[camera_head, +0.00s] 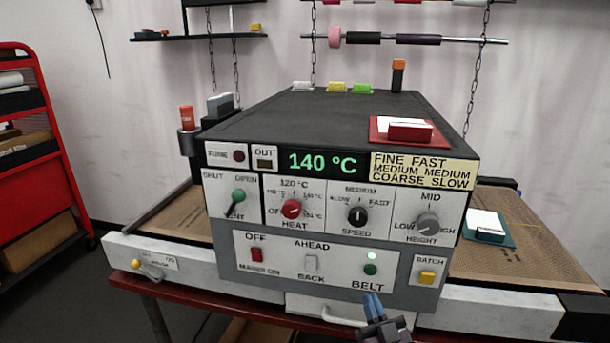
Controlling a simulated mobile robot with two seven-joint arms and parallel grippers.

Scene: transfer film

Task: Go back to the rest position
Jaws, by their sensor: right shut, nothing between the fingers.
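My right gripper (374,306) is at the bottom of the view, right of centre, with its blue fingertips shut and empty. It is in front of the lower edge of the machine's front panel (300,262), just below the BELT label. Whether it touches the panel cannot be told. The machine's display (322,162) reads 140 °C. My left gripper is not in view.
A red trolley (62,165) stands at the left. Conveyor beds extend on both sides of the machine, with a teal-and-white block (487,227) on the right one. A white handle (340,316) juts out below the panel.

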